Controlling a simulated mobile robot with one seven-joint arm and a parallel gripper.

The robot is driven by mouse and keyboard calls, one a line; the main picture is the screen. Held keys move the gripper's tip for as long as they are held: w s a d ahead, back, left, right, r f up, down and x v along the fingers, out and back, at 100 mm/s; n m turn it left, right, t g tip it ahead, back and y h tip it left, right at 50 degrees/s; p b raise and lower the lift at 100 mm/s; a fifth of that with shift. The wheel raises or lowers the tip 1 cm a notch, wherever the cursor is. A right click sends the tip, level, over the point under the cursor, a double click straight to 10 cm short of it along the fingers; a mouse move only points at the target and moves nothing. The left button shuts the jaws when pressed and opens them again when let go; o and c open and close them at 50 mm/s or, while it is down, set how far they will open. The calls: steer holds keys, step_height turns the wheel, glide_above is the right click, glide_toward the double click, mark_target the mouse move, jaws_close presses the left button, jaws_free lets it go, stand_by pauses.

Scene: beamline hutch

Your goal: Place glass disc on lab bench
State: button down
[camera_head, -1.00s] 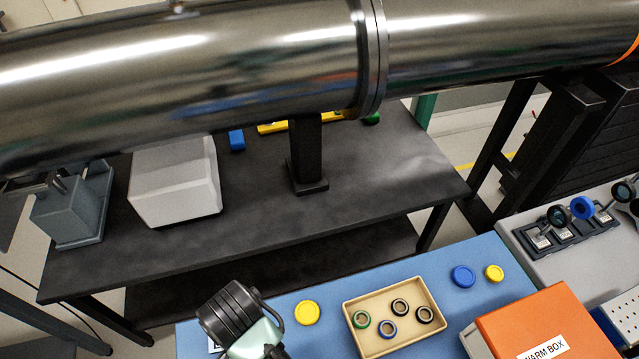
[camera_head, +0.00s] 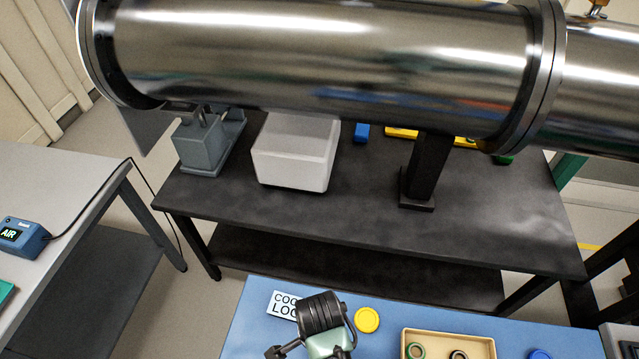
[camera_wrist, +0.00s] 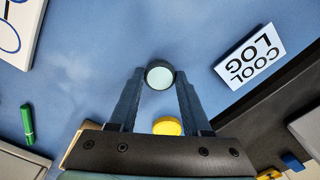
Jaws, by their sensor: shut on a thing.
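The glass disc (camera_wrist: 160,75) is a pale, round pane in a dark ring. In the wrist view it sits between the tips of my gripper (camera_wrist: 159,78), which is shut on it. Below it shows a blue bench top, and I cannot tell how high above it the disc is. In the head view, the blue bench (camera_head: 245,325) is at the bottom, with my wrist over its left part; the disc is hidden there. A pale grey bench (camera_head: 60,180) stands at the left. Which bench is the lab bench is not marked.
A yellow disc (camera_head: 367,320), a tan tray (camera_head: 450,337) with rings and a COOL LOG card (camera_head: 283,303) lie on the blue bench. A blue AIR box (camera_head: 22,237) sits on the grey bench. A dark table (camera_head: 360,225) stands beneath a large steel pipe (camera_head: 320,70).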

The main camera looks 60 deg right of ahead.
steer(key=shift+f, duration=0.85)
steer(key=shift+f, duration=0.1)
steer(key=shift+c, duration=1.8)
jaws_free()
step_height(320, 180, up, 12)
steer(key=shift+r, duration=0.2)
